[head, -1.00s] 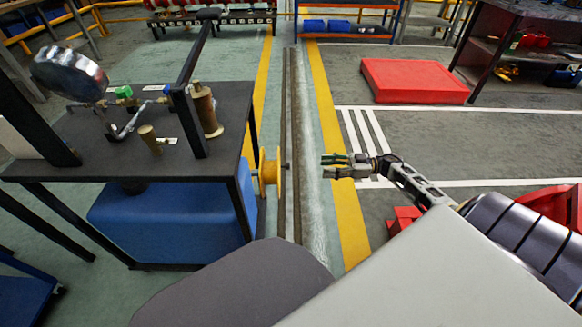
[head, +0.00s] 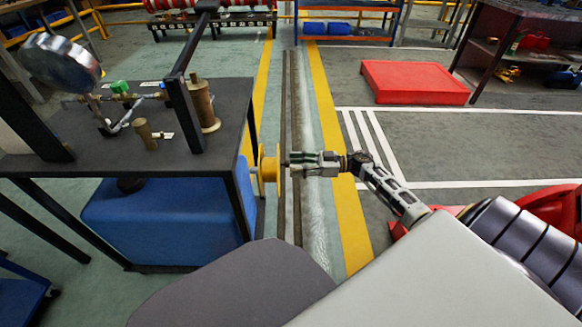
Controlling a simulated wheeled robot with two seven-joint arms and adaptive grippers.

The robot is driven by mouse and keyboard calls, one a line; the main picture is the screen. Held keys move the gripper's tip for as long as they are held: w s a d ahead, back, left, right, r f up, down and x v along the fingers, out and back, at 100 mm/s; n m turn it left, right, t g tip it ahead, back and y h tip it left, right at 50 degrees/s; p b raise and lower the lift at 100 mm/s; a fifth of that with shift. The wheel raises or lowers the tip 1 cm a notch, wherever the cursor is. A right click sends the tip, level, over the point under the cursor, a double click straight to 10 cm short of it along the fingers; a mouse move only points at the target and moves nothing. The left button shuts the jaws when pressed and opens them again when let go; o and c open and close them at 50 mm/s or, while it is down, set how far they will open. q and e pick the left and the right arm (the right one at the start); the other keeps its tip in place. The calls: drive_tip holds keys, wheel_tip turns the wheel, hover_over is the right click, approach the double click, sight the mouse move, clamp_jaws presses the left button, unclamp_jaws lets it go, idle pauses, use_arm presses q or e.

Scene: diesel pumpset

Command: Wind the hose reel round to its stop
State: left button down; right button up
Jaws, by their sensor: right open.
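The yellow hose reel (head: 267,168) is mounted on the right side of the dark-topped stand (head: 75,125). A small dark crank or knob (head: 285,164) sticks out from the reel's right face. My right gripper (head: 291,164) reaches in from the right, level with the reel, its fingers pointing left. It is open, with its fingertips at the small dark part; I cannot tell whether they touch it. My left gripper is not in view.
A blue tank (head: 165,225) sits under the stand. Pipes, a round gauge (head: 60,62) and brass cylinders (head: 203,105) stand on its top. The floor between reel and mat is clear.

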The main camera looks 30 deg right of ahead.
drive_tip(key=shift+x, duration=1.05)
clamp_jaws()
